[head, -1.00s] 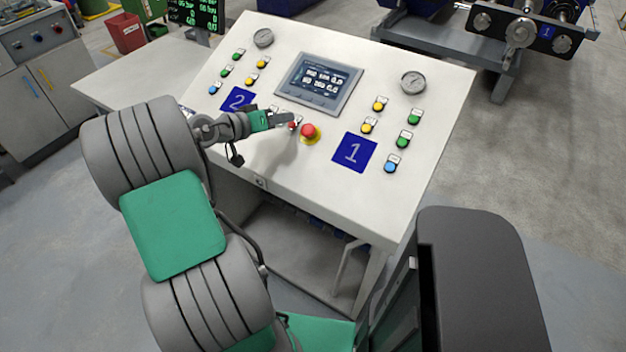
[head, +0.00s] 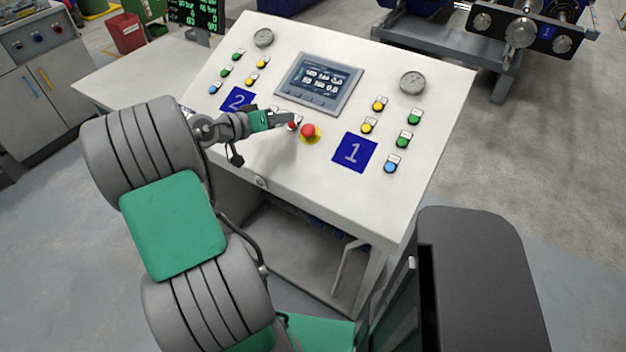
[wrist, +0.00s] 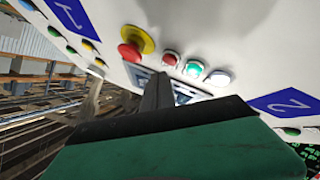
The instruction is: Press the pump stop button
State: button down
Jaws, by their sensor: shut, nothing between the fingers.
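A white sloped control console carries a small red button (wrist: 171,58), beside a green button (wrist: 194,68) and a white button (wrist: 219,77) in the wrist view. The small red button (head: 293,126) also shows in the head view, just under my fingertips. Its label is too small to read, so I cannot confirm it is the pump stop. My gripper (head: 288,119) is shut and empty, its tips close to this button. In the wrist view my gripper (wrist: 158,74) points up toward the button row; I cannot tell whether it touches.
A large red mushroom button (head: 308,131) on a yellow base sits just right of my fingertips. A display (head: 319,82) lies above. Blue plates marked 2 (head: 237,100) and 1 (head: 354,152), gauges and coloured buttons flank it.

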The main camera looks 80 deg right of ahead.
jog(key=shift+s+d+f+b, duration=0.1)
jog(key=shift+d+f+b, duration=0.1)
jog(key=shift+f+b, duration=0.2)
jog(key=shift+d+f+b, duration=0.15)
jog(key=shift+f+b, duration=0.3)
dwell(0.6)
jog(key=shift+a+r+p, duration=0.35)
jog(key=shift+r+p, duration=0.15)
jog(key=shift+r, duration=0.35)
notch_tip(320, 180, up, 6)
jog(key=w+a+p, duration=0.1)
jog(key=a+p, duration=0.1)
jog(key=p, duration=0.1)
jog(key=shift+a+f, duration=0.15)
jog(key=shift+f, duration=0.1)
jog(key=shift+w, duration=0.1)
